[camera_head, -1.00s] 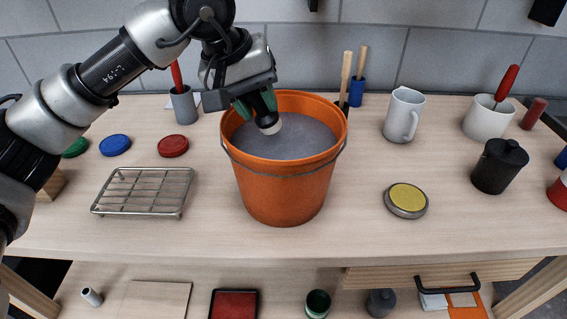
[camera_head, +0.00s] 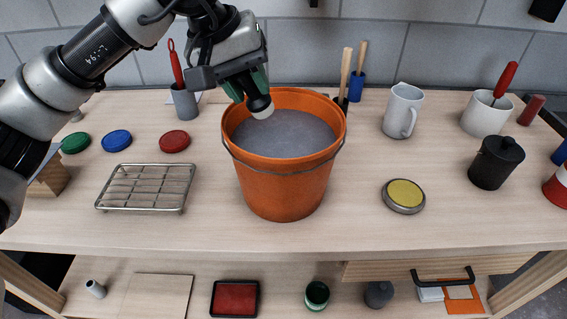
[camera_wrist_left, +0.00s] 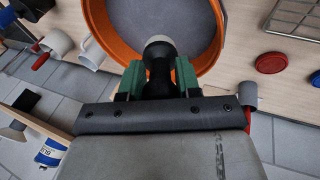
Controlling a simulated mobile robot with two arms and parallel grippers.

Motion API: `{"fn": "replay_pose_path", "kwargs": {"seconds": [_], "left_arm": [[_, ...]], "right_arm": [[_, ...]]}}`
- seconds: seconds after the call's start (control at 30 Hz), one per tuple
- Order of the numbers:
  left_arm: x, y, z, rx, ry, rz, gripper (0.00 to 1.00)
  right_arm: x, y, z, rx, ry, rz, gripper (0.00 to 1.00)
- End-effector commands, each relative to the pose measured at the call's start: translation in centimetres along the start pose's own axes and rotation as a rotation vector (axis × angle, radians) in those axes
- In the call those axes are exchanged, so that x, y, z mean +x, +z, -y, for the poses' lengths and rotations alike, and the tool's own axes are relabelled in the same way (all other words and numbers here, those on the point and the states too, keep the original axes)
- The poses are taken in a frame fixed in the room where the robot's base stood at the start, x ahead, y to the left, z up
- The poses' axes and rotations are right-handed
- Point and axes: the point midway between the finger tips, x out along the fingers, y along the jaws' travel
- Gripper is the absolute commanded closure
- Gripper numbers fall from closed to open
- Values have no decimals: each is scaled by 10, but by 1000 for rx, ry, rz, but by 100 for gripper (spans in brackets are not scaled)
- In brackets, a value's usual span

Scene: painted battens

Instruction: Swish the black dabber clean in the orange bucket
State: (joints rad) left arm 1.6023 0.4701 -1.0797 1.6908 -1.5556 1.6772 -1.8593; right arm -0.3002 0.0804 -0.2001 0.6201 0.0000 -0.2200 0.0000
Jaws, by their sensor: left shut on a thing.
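The orange bucket (camera_head: 285,185) stands upright on the bench, filled with grey liquid (camera_head: 285,135). My left gripper (camera_head: 248,84) is shut on the black dabber (camera_head: 258,103), which has a pale round tip. The dabber hangs tilted over the bucket's back-left rim, its tip above the liquid's surface as far as I can tell. In the left wrist view the green fingers (camera_wrist_left: 159,78) close on both sides of the dabber (camera_wrist_left: 160,65), and its tip overlaps the orange bucket's rim (camera_wrist_left: 110,35) and the liquid. My right gripper does not show.
A wire rack (camera_head: 147,187) lies left of the bucket, with red (camera_head: 174,141), blue (camera_head: 116,140) and green (camera_head: 75,142) lids behind it. A yellow-topped tin (camera_head: 404,196), a white mug (camera_head: 403,110) and a black pot (camera_head: 496,162) stand to the right. Bench front is clear.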

Motion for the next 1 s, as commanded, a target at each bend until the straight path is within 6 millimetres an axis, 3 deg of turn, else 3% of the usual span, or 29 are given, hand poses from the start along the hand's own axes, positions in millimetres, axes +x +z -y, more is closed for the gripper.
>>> {"fn": "replay_pose_path", "kwargs": {"seconds": [0.47,1.0], "left_arm": [[-4,-1,-2,0,0,0,91],[-47,-9,-18,0,1,0,91]], "right_arm": [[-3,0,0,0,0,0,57],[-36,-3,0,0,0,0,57]]}}
